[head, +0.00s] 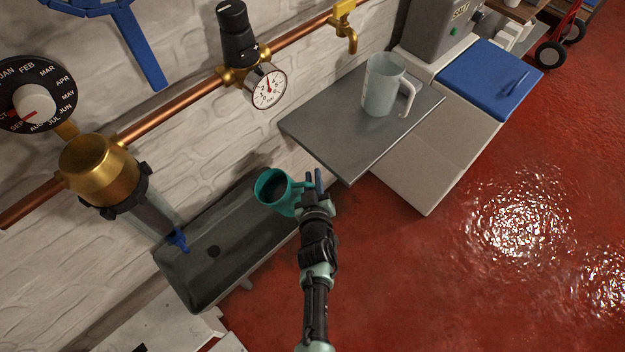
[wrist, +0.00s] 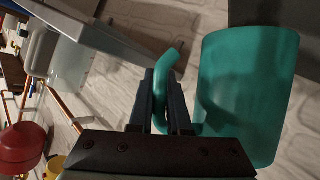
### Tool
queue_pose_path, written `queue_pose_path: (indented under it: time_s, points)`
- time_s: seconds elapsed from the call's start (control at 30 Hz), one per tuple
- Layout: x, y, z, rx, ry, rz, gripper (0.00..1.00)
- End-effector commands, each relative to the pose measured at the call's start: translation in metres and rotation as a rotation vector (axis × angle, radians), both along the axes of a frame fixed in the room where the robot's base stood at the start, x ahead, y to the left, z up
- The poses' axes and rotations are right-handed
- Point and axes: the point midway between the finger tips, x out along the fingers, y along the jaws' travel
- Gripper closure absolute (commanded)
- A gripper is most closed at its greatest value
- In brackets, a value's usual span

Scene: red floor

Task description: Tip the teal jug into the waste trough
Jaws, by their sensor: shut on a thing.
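The teal jug (head: 272,188) is over the upper right end of the dark grey waste trough (head: 192,268) in the head view. Its open mouth faces the camera, and it looks somewhat tilted. My gripper (head: 314,192) is shut on the jug's handle, to the right of its body. In the wrist view the jug (wrist: 248,90) fills the right side, and its handle (wrist: 163,75) passes between the fingers of my gripper (wrist: 172,95). The trough's dark drain hole shows, with nothing visible around it. I cannot see what is inside the jug.
A grey shelf (head: 330,135) stands beyond the trough with a clear jug (head: 382,85) on it. A filter housing with a blue tap (head: 177,240) hangs over the trough's left side. Copper pipe (head: 180,108) and a gauge (head: 266,87) run along the wall. Red floor (head: 450,270) lies open at right.

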Motion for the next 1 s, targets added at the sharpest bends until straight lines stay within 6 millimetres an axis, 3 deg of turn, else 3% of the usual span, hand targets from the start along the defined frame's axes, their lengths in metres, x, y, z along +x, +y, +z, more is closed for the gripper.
queue_pose_path:
  time_s: [1.0]
  points:
    - [0.0009, 0.0018, 0.0123, -0.127, -0.040, 0.002, 1.00]
